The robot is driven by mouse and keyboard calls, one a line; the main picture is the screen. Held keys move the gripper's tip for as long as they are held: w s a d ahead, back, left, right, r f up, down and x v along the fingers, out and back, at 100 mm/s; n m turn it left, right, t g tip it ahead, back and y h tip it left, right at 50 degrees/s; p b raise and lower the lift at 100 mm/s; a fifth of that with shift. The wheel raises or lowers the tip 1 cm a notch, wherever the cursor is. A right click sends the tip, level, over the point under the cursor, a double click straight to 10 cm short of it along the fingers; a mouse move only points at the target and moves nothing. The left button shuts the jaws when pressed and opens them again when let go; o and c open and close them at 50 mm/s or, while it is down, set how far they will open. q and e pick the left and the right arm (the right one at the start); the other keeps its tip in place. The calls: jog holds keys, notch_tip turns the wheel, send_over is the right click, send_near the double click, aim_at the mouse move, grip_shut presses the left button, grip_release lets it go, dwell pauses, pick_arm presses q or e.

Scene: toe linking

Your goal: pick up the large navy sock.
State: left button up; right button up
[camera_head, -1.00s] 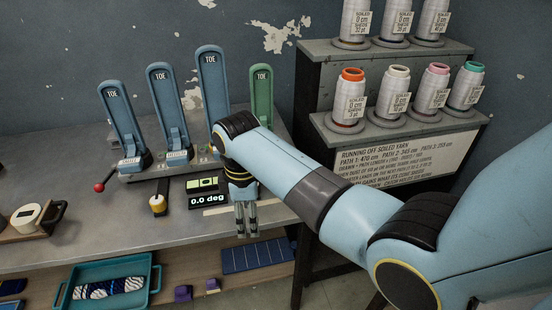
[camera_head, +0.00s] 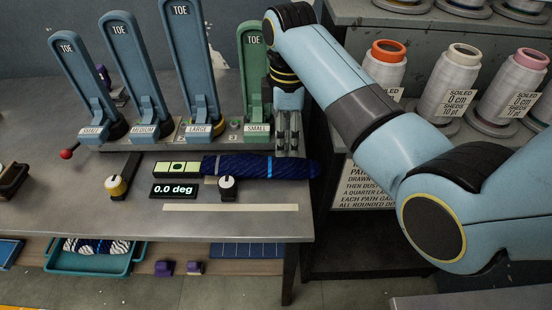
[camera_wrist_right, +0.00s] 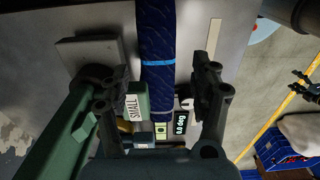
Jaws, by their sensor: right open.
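The large navy sock (camera_head: 240,166) lies flat on the table, dark blue with a fine pattern and a light blue band. It reaches right from the green-lit gauge (camera_head: 177,169). My right gripper (camera_head: 288,150) points down at the sock's right part, at its far side in the head view. In the right wrist view the sock (camera_wrist_right: 157,45) runs between the spread, empty fingers of the right gripper (camera_wrist_right: 157,80). I cannot tell the fingertips' height above it. A dark pronged shape (camera_wrist_right: 304,88) at that view's right edge may be my left gripper.
A row of blue toe posts (camera_head: 130,65) and a green one (camera_head: 254,70) stands behind the sock. A display (camera_head: 174,191) and a white-topped knob (camera_head: 227,188) are in front. Yarn cones (camera_head: 446,88) stand on the right rack. A teal tray (camera_head: 115,262) sits below.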

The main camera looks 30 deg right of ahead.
aim_at(284, 164)
notch_tip(284, 164, down, 5)
jog(key=shift+d+f, duration=0.1)
jog(key=shift+f, duration=0.1)
jog(key=f, duration=0.3)
jog(key=f+b, duration=0.1)
jog(key=f, duration=0.1)
jog(key=shift+w+f, duration=0.15)
jog(key=shift+w, duration=0.15)
jog(key=c, duration=0.9)
